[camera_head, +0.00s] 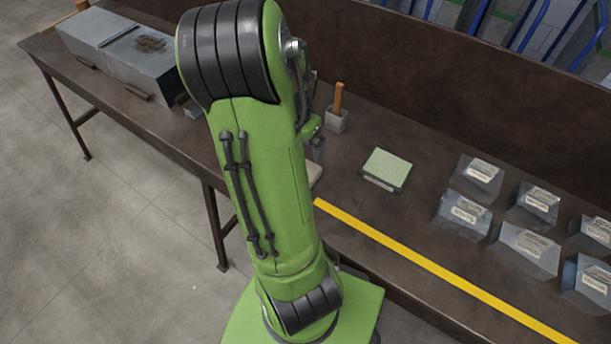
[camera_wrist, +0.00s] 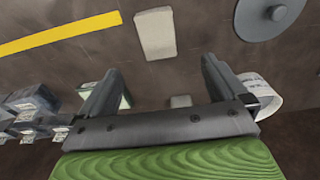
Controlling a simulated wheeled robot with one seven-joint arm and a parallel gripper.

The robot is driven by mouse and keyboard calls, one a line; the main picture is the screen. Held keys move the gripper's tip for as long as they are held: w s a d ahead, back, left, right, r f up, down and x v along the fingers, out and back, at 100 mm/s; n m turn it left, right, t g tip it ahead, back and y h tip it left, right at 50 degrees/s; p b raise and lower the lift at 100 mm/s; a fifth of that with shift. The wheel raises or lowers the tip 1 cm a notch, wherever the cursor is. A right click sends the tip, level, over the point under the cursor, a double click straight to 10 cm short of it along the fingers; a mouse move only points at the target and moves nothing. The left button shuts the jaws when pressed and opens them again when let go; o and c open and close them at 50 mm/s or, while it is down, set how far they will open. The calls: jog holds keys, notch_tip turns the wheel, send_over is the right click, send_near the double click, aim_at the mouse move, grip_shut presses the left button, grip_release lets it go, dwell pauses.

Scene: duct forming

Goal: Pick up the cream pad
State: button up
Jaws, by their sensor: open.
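The cream pad (camera_wrist: 155,33) lies flat on the brown bench in the wrist view, ahead of and between my fingers. In the head view only a pale edge of it (camera_head: 316,174) shows beside my arm; the rest is hidden. My gripper (camera_wrist: 162,66) is open and empty, with the pad beyond its fingertips and apart from them. In the head view a small part of my gripper (camera_head: 318,152) shows past the arm, above the bench.
A green-topped block (camera_head: 387,169) and a grey holder with an orange handle (camera_head: 338,115) stand right of my gripper. Several labelled metal pieces (camera_head: 481,173) sit further right. A yellow strip (camera_head: 440,270) runs along the bench. A grey disc (camera_wrist: 270,14) and white roll (camera_wrist: 262,94) lie near the pad.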

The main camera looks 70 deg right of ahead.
jog(key=f, duration=0.2)
jog(key=f+b, duration=0.1)
jog(key=f, duration=0.1)
jog(key=d+f, duration=0.1)
jog(key=f, duration=0.1)
jog(key=shift+s, duration=0.3)
notch_tip(320, 180, down, 6)
jog(key=shift+d+r+b, duration=0.1)
jog(key=shift+r+b, duration=0.1)
jog(key=shift+b, duration=0.85)
jog(key=shift+r, duration=0.1)
jog(key=c, duration=1.1)
